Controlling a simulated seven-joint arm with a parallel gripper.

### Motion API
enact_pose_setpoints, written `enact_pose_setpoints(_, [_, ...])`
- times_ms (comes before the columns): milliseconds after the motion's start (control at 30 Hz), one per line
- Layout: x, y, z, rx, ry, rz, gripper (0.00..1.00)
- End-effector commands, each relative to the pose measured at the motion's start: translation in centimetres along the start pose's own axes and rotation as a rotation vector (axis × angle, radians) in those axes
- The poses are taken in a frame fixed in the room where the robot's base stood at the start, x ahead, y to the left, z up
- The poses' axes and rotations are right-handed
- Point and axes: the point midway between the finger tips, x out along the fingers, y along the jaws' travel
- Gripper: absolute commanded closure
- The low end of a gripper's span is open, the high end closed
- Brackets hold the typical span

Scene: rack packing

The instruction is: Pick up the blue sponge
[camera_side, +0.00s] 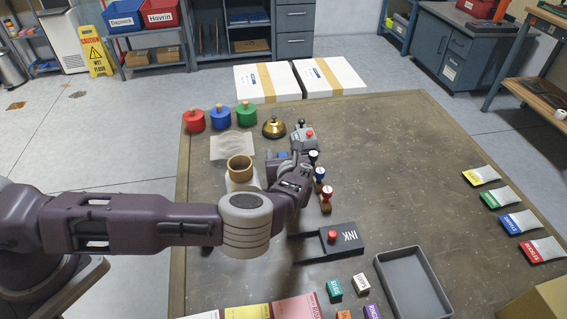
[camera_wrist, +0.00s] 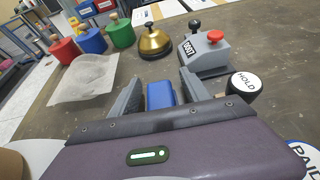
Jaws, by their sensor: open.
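The blue sponge (camera_wrist: 161,95) lies on the table in the wrist view, between the two grey fingers of my gripper (camera_wrist: 159,85). The fingers are open, one on each side of it, with gaps showing beside the sponge. Its near end is hidden by my gripper's body.
A grey numbering stamp (camera_wrist: 205,52) with a red knob stands just beyond the right finger. A brass bell (camera_wrist: 154,42) stands behind. The HOLD stamp (camera_wrist: 244,84) is close on the right. A pale sheet (camera_wrist: 84,78) lies left. The table's right middle (camera_side: 410,160) is clear.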

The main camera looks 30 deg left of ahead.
Motion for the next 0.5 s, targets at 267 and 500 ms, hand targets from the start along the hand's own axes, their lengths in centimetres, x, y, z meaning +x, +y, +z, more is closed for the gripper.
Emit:
enact_pose_setpoints(267, [0.35,-0.02,-0.02,0.001,0.0,-0.001,0.51])
enact_pose_setpoints(500, [0.33,-0.02,0.0,0.001,0.0,0.0,0.98])
